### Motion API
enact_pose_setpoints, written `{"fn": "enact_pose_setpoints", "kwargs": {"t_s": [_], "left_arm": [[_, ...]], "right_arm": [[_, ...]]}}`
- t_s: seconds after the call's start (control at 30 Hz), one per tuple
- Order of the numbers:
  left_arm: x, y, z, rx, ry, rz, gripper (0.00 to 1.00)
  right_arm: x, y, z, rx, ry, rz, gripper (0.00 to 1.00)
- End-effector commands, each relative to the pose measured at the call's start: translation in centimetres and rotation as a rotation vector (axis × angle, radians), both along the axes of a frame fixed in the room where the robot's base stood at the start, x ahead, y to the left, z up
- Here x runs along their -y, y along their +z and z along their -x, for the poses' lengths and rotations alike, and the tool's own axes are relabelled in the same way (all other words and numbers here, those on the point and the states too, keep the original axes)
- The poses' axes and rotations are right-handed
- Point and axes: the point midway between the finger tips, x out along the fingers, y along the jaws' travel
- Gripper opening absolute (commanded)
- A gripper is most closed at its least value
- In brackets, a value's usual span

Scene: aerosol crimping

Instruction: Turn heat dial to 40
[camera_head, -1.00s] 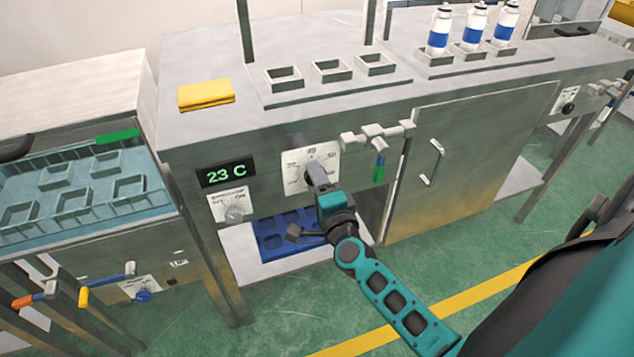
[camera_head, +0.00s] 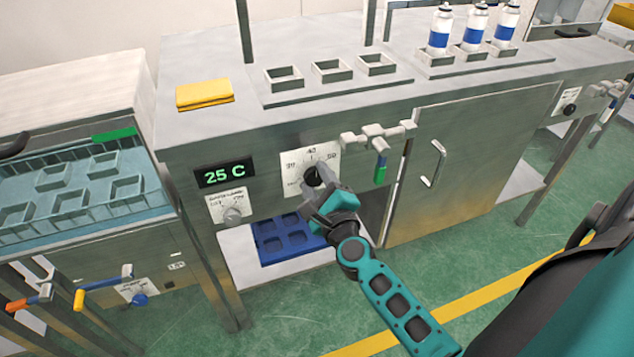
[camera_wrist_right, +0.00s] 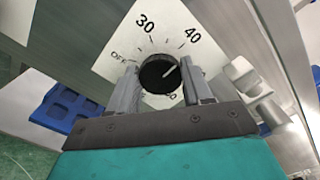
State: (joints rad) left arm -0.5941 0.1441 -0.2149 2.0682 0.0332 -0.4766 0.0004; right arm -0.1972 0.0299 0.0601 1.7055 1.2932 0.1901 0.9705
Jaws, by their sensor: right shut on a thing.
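The heat dial (camera_head: 312,175) is a black round knob on a white scale plate (camera_head: 296,160) on the front of the steel cabinet. My right gripper (camera_head: 318,184) is shut on this knob, with its fingers on two sides. In the right wrist view the knob (camera_wrist_right: 158,75) sits between the fingertips of the gripper (camera_wrist_right: 160,82). Its white pointer aims up and right, roughly toward the 40 mark; exact alignment is hard to tell. The numbers 30 and 40 and OFF show on the plate (camera_wrist_right: 165,38). The display (camera_head: 226,172) reads 25 C. My left gripper is not in view.
Piping with a green-handled valve (camera_head: 380,165) projects right of the dial. A smaller switch knob (camera_head: 233,215) is at left. A blue tray (camera_head: 282,246) lies on the shelf below. A door handle (camera_head: 436,163) is farther right.

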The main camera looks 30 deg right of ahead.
Motion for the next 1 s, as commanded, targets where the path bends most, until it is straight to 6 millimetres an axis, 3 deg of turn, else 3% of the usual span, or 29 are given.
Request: {"fn": "enact_pose_setpoints", "kwargs": {"t_s": [0.53,0.57,0.8,1.0], "left_arm": [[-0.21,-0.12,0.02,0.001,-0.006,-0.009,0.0],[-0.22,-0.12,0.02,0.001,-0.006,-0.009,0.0],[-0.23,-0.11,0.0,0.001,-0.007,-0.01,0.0],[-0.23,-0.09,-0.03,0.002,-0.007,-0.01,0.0]], "right_arm": [[-0.07,0.08,-0.05,0.007,0.002,-0.028,0.19],[-0.06,0.09,-0.05,0.008,0.002,-0.027,0.51],[-0.03,0.07,-0.03,0.007,0.001,-0.027,0.74],[-0.02,0.04,-0.01,0.007,0.001,-0.026,0.75]]}}
